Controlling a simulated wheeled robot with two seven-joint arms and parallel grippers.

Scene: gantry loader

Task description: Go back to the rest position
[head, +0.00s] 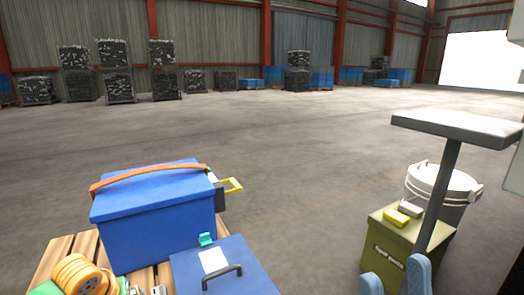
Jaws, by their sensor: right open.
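My right gripper (394,276) shows at the bottom right edge of the head view. Its two blue-grey fingers stand apart with nothing held between them. The olive box (388,241) with a label is just behind the fingers; I cannot tell whether they touch it. My left gripper is not in view.
A blue chest (158,229) with an orange strap and a blue case (226,272) rest on a wooden pallet (48,263) at lower left, beside an orange coil (76,273). A grey-topped post (443,195) and white bucket (444,187) stand at right. The middle floor is clear.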

